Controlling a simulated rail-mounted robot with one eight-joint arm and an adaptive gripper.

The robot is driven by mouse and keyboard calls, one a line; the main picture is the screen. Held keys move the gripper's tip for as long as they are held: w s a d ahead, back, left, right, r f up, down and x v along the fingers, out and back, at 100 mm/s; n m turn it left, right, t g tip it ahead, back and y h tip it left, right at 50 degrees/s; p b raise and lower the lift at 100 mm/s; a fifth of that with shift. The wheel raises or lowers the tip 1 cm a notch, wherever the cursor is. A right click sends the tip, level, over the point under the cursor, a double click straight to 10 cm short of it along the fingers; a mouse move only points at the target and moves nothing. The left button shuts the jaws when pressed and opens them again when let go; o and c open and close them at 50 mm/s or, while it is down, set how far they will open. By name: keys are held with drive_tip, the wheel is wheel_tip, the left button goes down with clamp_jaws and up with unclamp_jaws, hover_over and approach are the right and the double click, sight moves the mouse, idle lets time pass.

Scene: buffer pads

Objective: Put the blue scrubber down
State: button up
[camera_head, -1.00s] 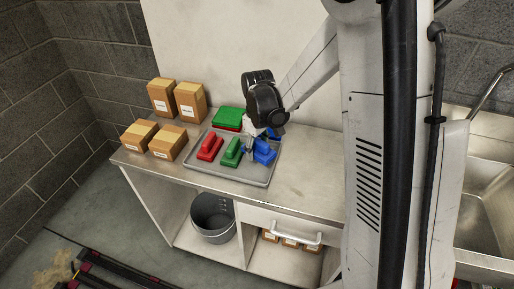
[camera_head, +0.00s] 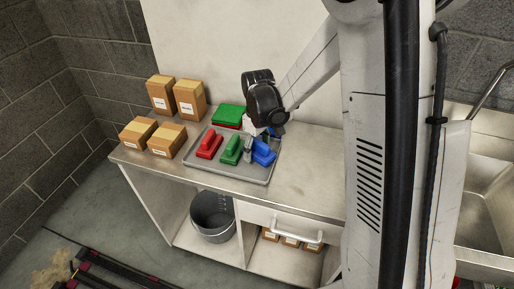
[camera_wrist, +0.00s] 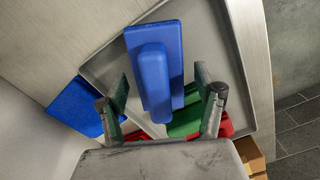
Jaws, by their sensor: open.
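The blue scrubber (camera_head: 263,152) is a flat block with a raised handle. It sits at the right end of the grey tray (camera_head: 238,178), beside the green scrubber (camera_head: 231,150). In the wrist view the blue scrubber (camera_wrist: 172,45) is between the fingers of my gripper (camera_wrist: 162,88), with a gap on each side of its handle. My gripper (camera_head: 254,147) is open and low over the tray; its wrist hides part of the back of the tray in the head view. The wrist view cannot fully show the scrubber's underside.
A red scrubber (camera_head: 209,146) stands left of the green one. A green pad (camera_head: 229,114) lies behind them, and a blue pad (camera_wrist: 76,106) lies at the back. Cardboard boxes (camera_head: 168,140) stand on the left of the steel counter (camera_head: 300,180). Counter right of the tray is clear.

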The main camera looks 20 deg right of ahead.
sight(258, 142)
drive_tip(key=shift+r+p, duration=0.55)
drive_tip(key=shift+p, duration=0.1)
wheel_tip(258, 142, up, 12)
drive_tip(key=shift+d+f, duration=0.1)
drive_tip(key=shift+f, duration=0.05)
drive_tip(key=s+r+m+t, duration=0.3)
drive_tip(key=s+r, duration=0.1)
drive_tip(key=s, duration=0.7)
drive_tip(key=s+r+m+t, duration=0.3)
drive_tip(key=s+r+t, duration=0.1)
drive_tip(key=s, duration=0.7)
drive_tip(key=shift+s+r, duration=0.15)
drive_tip(key=shift+r, duration=0.15)
drive_tip(key=shift+d, duration=0.1)
